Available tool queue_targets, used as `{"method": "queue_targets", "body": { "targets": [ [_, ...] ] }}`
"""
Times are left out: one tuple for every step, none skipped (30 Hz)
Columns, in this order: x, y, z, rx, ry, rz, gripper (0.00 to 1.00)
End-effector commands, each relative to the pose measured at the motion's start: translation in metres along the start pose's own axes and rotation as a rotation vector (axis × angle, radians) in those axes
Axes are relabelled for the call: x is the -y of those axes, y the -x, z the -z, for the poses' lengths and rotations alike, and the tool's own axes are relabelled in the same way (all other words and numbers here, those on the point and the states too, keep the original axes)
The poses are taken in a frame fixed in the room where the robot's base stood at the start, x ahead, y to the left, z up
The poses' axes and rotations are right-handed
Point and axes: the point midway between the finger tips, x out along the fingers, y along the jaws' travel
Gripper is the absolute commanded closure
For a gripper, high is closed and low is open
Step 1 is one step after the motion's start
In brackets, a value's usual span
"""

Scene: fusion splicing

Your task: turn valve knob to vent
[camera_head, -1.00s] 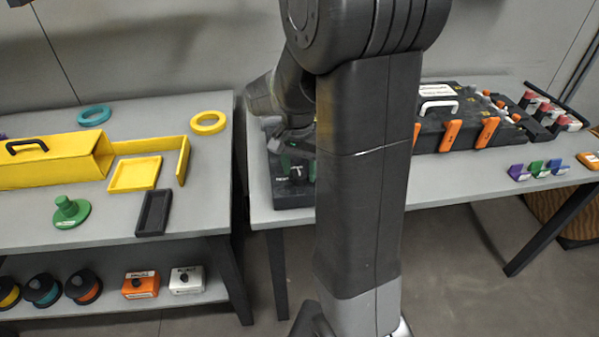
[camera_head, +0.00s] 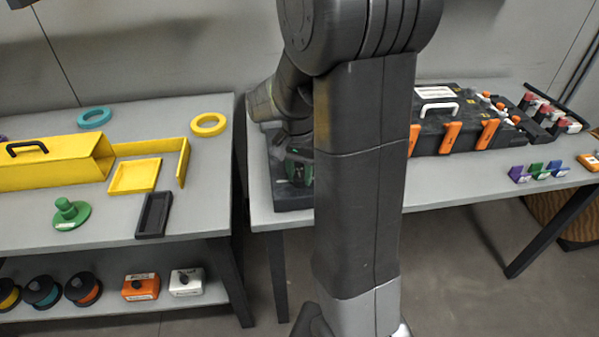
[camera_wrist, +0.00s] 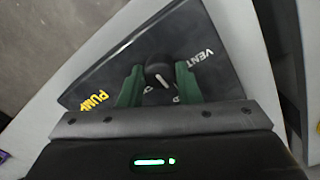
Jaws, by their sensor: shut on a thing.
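The black valve knob (camera_wrist: 158,70) sits on a dark panel (camera_wrist: 115,70) in the wrist view, and my gripper (camera_wrist: 160,76) is shut on it with one green finger on each side. A white mark on the knob points down and right in the picture, toward white lettering partly hidden by my gripper. Yellow "PUMP" lettering (camera_wrist: 97,101) is at the left and white "VENT" lettering (camera_wrist: 203,57) at the upper right. In the head view, my gripper (camera_head: 299,172) is low over the dark valve box (camera_head: 291,198); the knob is hidden there.
A black case with orange latches (camera_head: 465,130) stands on the same table (camera_head: 455,190), right of my arm. Small coloured holders (camera_head: 537,170) sit near its right end. The left table (camera_head: 110,225) carries yellow parts, rings and a green knobbed disc (camera_head: 68,214).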

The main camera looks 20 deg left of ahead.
Motion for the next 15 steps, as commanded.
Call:
{"method": "queue_targets", "body": {
  "targets": [
    [-0.0001, 0.001, 0.0001, -0.001, 0.018, -0.001, 0.93],
    [0.0, 0.001, 0.0001, -0.001, 0.033, -0.001, 0.93],
    [0.0, 0.0012, 0.0001, -0.002, 0.053, 0.0, 0.93],
    [0.0, 0.0013, 0.0001, -0.003, 0.072, 0.0, 0.93],
    [0.0, 0.0014, 0.0001, -0.004, 0.092, 0.0, 0.93],
    [0.0, 0.0015, 0.0001, -0.005, 0.12, -0.001, 0.93],
    [0.0, 0.0016, 0.0001, -0.005, 0.144, -0.001, 0.93],
    [0.0, 0.0017, 0.0, -0.006, 0.169, -0.001, 0.93],
    [0.0, 0.0019, 0.0, -0.007, 0.203, -0.001, 0.93],
    [0.0, 0.002, 0.0, -0.008, 0.23, -0.001, 0.93],
    [0.0, 0.002, 0.0, -0.009, 0.258, -0.001, 0.93],
    [0.0001, 0.0021, 0.0001, -0.01, 0.296, 0.0, 0.93],
    [0.0002, 0.0021, 0.0001, -0.012, 0.324, 0.0, 0.93],
    [0.0002, 0.0021, 0.0001, -0.013, 0.353, 0.0, 0.93],
    [0.0002, 0.0021, 0.0001, -0.014, 0.391, 0.0, 0.93]
  ]
}}
